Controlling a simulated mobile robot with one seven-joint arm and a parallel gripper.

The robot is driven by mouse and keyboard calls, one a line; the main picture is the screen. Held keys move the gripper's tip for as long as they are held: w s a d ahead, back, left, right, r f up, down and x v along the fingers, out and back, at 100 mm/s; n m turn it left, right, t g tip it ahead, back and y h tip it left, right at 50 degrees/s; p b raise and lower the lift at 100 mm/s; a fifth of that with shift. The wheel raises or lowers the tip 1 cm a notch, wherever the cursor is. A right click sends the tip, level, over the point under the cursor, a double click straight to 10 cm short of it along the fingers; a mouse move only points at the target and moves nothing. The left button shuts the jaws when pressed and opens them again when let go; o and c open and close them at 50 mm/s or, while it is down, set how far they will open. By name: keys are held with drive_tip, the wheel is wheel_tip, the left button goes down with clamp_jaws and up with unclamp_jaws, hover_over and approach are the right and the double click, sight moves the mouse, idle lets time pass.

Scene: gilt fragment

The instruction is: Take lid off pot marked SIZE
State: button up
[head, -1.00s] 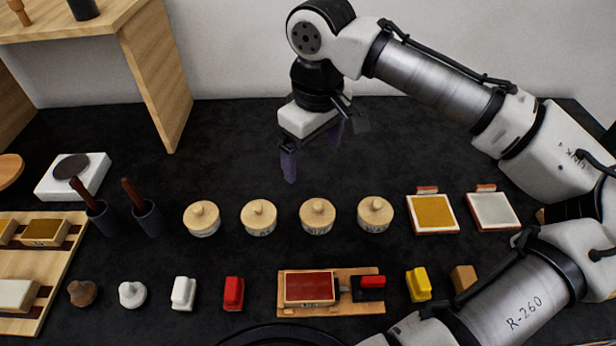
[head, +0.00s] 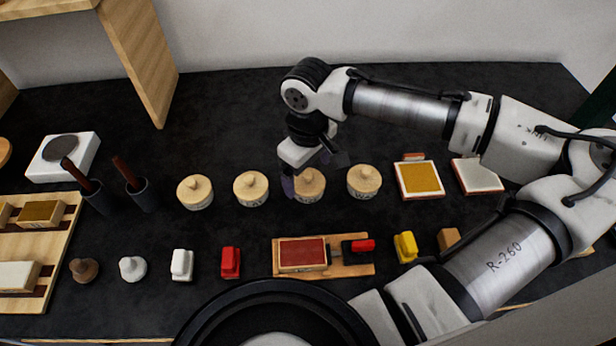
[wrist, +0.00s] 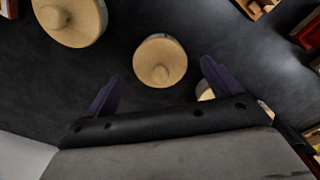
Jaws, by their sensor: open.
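Four-like lidded pots stand in a row in the head view, each with a pale round wooden lid and knob: far left (head: 195,192), second (head: 251,188), third (head: 312,184) and rightmost (head: 364,181). Their labels are too small to read, so I cannot tell which is marked SIZE. My gripper (head: 306,174) is open and empty, with purple fingers, over the third pot and partly covering it. In the wrist view my gripper (wrist: 162,86) has one knobbed lid (wrist: 159,60) showing between and beyond its fingers. A larger-looking lid (wrist: 70,18) is at upper left; another is partly hidden behind the right finger.
Yellow (head: 419,179) and pale pads (head: 476,174) lie right of the pots. Small stamps and a red block (head: 302,254) on a wooden board line the front. Dark cups with brown handles (head: 142,193) stand left. The black table behind the pots is clear.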

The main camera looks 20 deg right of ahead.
drive_tip(key=shift+f, duration=0.85)
drive_tip(key=shift+c, duration=0.2)
drive_tip(key=c, duration=1)
